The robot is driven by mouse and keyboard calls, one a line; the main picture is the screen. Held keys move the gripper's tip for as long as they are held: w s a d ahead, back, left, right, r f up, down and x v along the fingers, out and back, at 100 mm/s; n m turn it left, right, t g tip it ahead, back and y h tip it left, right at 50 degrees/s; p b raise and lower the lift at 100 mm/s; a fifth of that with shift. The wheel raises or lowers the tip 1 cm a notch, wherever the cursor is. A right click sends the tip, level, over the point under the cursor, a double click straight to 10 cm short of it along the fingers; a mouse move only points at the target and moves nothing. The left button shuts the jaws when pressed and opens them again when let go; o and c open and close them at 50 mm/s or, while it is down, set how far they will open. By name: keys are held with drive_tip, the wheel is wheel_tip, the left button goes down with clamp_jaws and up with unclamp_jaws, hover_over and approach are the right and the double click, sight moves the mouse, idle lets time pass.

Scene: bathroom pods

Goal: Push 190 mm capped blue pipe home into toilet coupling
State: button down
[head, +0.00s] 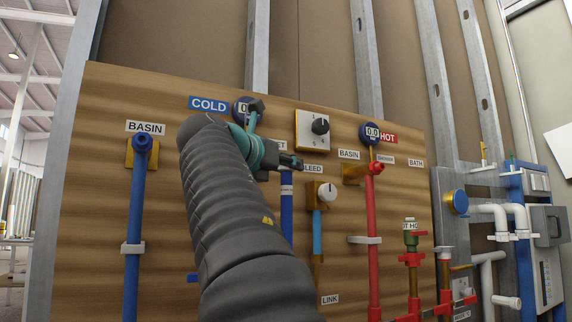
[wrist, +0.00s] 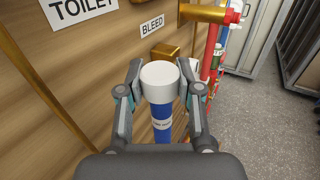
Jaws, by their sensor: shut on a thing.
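The blue pipe (head: 287,215) stands upright in front of the wooden board, below my gripper (head: 285,163). In the wrist view the blue pipe (wrist: 162,135) carries a white cap (wrist: 160,76) at its near end and a small printed label. The two fingers of my gripper (wrist: 160,68) lie on either side of the cap and are shut on the capped pipe. A TOILET sign (wrist: 80,10) is on the board at upper left in the wrist view. The toilet coupling cannot be made out; my gripper and arm cover that area in the head view.
A BLEED valve with a white knob (head: 327,192) sits just right of the pipe. A red pipe (head: 375,240) runs farther right, and a blue BASIN pipe (head: 134,235) is clipped at left. Gauges and a control box (head: 313,130) are above. Grey floor (wrist: 265,125) is open at right.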

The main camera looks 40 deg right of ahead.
drive_tip(key=shift+f+b, duration=0.5)
drive_tip(key=shift+f, duration=0.35)
drive_tip(key=c, duration=0.7)
unclamp_jaws()
drive_tip(key=v, duration=1.2)
